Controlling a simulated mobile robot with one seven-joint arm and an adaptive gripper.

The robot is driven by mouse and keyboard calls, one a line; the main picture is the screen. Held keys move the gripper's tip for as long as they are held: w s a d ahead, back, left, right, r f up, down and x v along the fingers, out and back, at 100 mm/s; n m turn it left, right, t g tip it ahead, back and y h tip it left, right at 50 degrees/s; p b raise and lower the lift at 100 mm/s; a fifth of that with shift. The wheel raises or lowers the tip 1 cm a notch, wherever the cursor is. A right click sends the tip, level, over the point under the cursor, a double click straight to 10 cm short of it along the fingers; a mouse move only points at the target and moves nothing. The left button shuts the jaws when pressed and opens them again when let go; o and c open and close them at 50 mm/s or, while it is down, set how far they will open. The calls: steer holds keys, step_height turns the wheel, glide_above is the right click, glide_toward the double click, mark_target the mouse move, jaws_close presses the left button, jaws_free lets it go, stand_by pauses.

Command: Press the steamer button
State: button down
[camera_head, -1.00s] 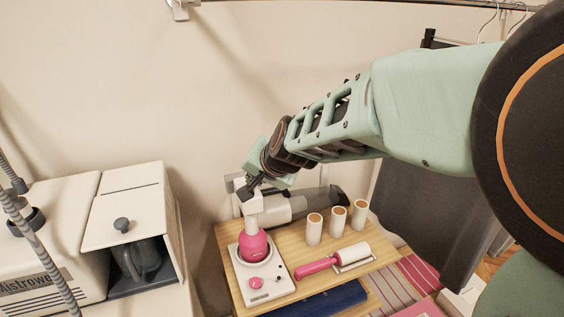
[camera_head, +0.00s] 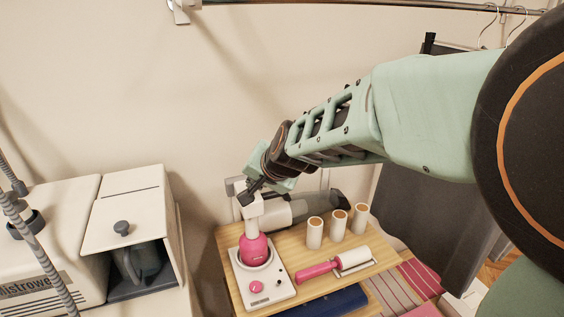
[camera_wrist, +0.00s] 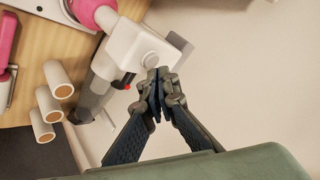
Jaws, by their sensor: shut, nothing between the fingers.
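The steamer is a pink and white device (camera_head: 254,249) standing upright on a white base (camera_head: 275,291) with a pink round knob (camera_head: 256,287). Its white head shows beneath my gripper in the wrist view (camera_wrist: 130,45). A round, pale button-like disc (camera_wrist: 151,61) is on that head. My gripper (camera_head: 246,194) is shut and empty at the top of the device; its fingertips (camera_wrist: 158,74) appear right beside the disc. Whether they touch it I cannot tell. A small red part (camera_wrist: 127,80) shows on the near side of the head.
A wooden shelf (camera_head: 310,285) carries the base, a grey and white cylindrical appliance (camera_head: 297,210), three white rolls (camera_head: 314,233) and a pink-handled lint roller (camera_head: 333,265). A white machine (camera_head: 125,205) stands at left. The pale wall is close behind.

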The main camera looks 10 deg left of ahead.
stand_by(0.4)
steer(key=shift+f+b, duration=0.5)
steer(key=shift+r, duration=0.15)
steer(key=shift+r+p, duration=0.3)
steer(key=shift+p, duration=0.1)
step_height(320, 180, up, 6)
steer(key=p, duration=0.5)
steer(key=shift+d, duration=0.1)
